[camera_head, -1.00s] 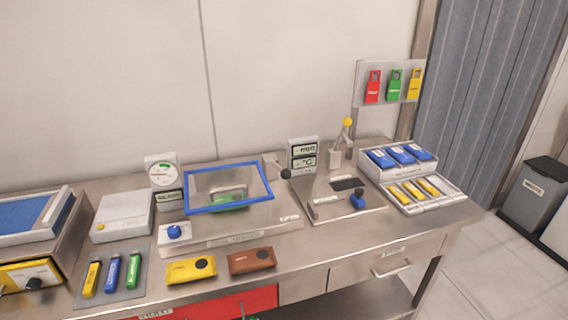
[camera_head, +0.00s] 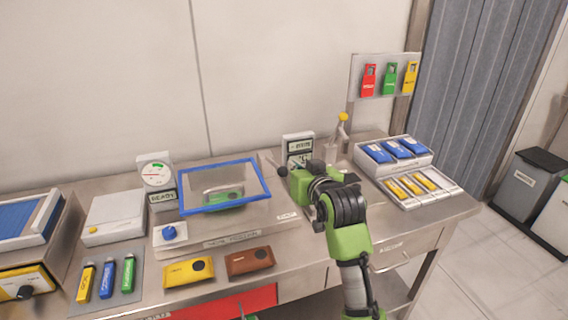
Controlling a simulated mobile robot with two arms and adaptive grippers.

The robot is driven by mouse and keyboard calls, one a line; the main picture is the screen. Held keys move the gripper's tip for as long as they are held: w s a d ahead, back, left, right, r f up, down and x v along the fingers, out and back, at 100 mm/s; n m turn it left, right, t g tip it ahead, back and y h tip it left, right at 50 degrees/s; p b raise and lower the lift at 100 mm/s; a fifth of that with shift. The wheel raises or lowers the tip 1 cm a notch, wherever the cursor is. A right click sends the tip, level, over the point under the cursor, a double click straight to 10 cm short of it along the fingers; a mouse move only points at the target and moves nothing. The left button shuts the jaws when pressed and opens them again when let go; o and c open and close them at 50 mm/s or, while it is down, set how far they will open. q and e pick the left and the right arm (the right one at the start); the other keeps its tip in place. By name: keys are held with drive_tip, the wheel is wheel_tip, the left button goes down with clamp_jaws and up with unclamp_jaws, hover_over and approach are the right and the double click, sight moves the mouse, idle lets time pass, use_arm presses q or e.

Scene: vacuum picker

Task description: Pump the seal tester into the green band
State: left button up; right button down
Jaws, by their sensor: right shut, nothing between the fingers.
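The seal tester (camera_head: 232,235) is a pale unit on the steel bench with a blue-framed clear lid (camera_head: 250,166), which looks tilted, and a green item (camera_head: 222,196) beneath it. A blue knob (camera_head: 169,233) sits at its front left. Behind it on the left stands a round gauge (camera_head: 156,173) with a green band at the top; its needle is too small to read exactly. The display under it seems to read READY. A lever with a black ball (camera_head: 283,171) stands at the tester's right. My right gripper (camera_head: 296,178) is shut and empty beside this ball; contact is unclear. My left gripper is out of view.
A yellow-knobbed lever (camera_head: 342,118) and a rack of blue and yellow packs (camera_head: 432,161) stand to the right. Yellow (camera_head: 188,272) and brown (camera_head: 249,262) pouches lie in front. My right arm hides much of the plate right of the tester.

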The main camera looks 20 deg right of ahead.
drive_tip(key=shift+w+r, duration=0.2)
drive_tip(key=shift+r, duration=0.3)
drive_tip(key=shift+w+r, duration=0.15)
drive_tip(key=shift+r, duration=0.35)
drive_tip(key=p, duration=0.2)
hover_over(285, 169)
drive_tip(key=w, duration=0.2)
wheel_tip(285, 169, down, 2)
drive_tip(key=shift+s+d+f, duration=0.1)
drive_tip(key=shift+f, duration=0.05)
drive_tip(key=shift+f+p, duration=0.3)
drive_tip(key=shift+p, duration=0.05)
drive_tip(key=shift+s+f+p, duration=0.25)
drive_tip(key=shift+f, duration=0.25)
drive_tip(key=shift+s+f+p, duration=0.2)
drive_tip(key=shift+s+f, duration=0.05)
drive_tip(key=shift+f, duration=0.2)
drive_tip(key=shift+s+f+t, duration=0.3)
drive_tip(key=shift+s+f, duration=0.15)
drive_tip(key=shift+s, duration=0.05)
drive_tip(key=shift+w+f, duration=0.1)
